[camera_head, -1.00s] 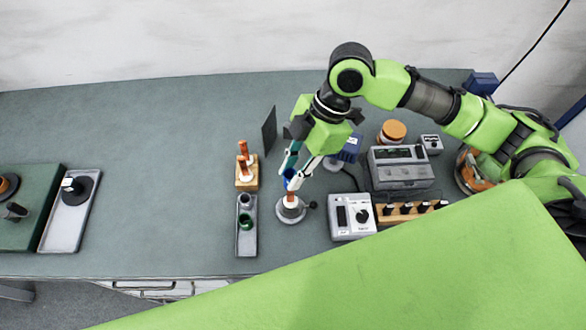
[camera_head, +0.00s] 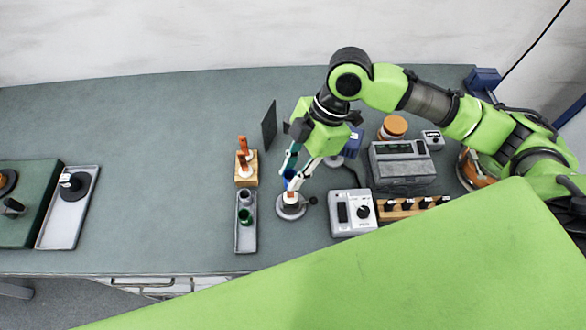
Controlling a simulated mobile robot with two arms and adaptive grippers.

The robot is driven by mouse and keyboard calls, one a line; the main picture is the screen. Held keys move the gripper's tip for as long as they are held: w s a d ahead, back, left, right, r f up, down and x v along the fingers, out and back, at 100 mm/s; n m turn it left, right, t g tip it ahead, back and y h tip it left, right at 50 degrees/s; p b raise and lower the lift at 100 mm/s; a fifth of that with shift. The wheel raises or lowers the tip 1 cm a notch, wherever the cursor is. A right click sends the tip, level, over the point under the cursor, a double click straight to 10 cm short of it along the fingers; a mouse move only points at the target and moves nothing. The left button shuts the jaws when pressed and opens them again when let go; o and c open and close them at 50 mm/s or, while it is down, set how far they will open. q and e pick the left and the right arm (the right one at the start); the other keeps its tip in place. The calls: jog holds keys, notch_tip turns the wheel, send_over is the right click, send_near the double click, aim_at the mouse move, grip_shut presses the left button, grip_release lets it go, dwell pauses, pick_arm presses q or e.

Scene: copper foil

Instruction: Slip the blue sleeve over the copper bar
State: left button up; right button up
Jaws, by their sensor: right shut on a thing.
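The blue sleeve (camera_head: 289,175) is between the fingertips of my right gripper (camera_head: 294,177), which is shut on it. The copper bar (camera_head: 291,196) stands upright on a round grey base (camera_head: 291,207). The sleeve is at the top of the bar. I cannot tell whether it is around the bar or just above it, as the fingers hide part of both. My left gripper is not in view.
A wooden block (camera_head: 246,171) with copper pieces and a grey tray (camera_head: 245,237) with a grey and a green ring stand to the left. A white meter box (camera_head: 352,213) is close on the right. The table's middle left is clear.

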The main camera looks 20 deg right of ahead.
jog(key=shift+f, duration=0.2)
jog(key=o, duration=0.7)
jog(key=shift+o, duration=0.2)
jog(key=o, duration=0.3)
jog(key=shift+r+p, duration=1.1)
jog(key=shift+p, duration=0.15)
dwell(0.4)
